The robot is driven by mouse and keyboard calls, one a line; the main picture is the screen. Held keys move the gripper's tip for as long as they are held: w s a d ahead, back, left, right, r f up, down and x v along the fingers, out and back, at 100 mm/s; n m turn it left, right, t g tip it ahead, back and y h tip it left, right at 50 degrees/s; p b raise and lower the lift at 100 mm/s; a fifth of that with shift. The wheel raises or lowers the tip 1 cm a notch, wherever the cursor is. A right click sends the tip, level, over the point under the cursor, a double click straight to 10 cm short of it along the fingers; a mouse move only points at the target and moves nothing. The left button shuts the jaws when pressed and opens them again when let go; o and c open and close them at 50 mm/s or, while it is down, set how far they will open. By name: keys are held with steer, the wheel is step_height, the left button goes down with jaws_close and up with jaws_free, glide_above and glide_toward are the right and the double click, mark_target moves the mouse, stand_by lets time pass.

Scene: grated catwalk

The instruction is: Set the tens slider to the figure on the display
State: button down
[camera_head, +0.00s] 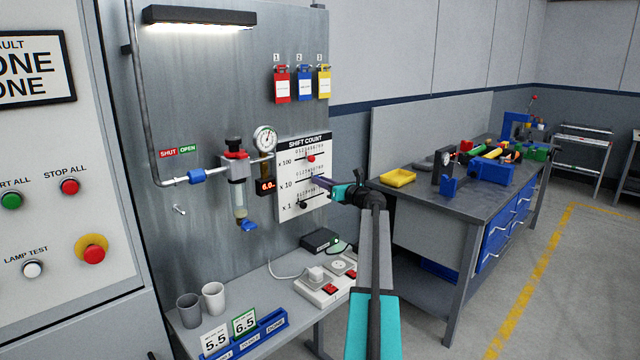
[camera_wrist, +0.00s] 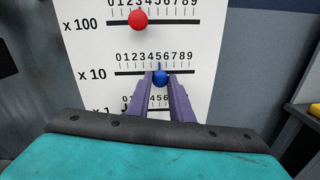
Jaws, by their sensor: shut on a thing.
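The white SHIFT COUNT panel (camera_head: 290,205) hangs on the grey wall with three slider rows; it fills the wrist view's middle (camera_wrist: 90,50). My gripper (camera_wrist: 160,82) is shut on the blue knob (camera_wrist: 160,76) of the x 10 row. The knob's pointer stands at about 5. The red knob (camera_wrist: 138,20) of the x 100 row is at about 3. The black x 1 knob (camera_head: 302,204) sits near the low end; my fingers hide part of that row in the wrist view. A small red-lit display (camera_head: 265,186) left of the panel seems to begin 6.0; its end is unclear.
A gauge (camera_head: 265,139) and a pipe with a filter bowl (camera_head: 239,195) stand out left of the panel. Below is a bench with a socket strip (camera_head: 323,292), cups (camera_head: 213,297) and number cards (camera_head: 244,323). A workbench (camera_head: 425,195) stands to the right.

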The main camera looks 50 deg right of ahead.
steer(key=c, duration=1.6)
jaws_free()
steer(key=shift+o, duration=0.2)
steer(key=s+a+b, duration=0.1)
steer(key=s+b, duration=0.1)
steer(key=s, duration=1.1)
steer(key=shift+s+a, duration=0.3)
steer(key=shift+s, duration=0.05)
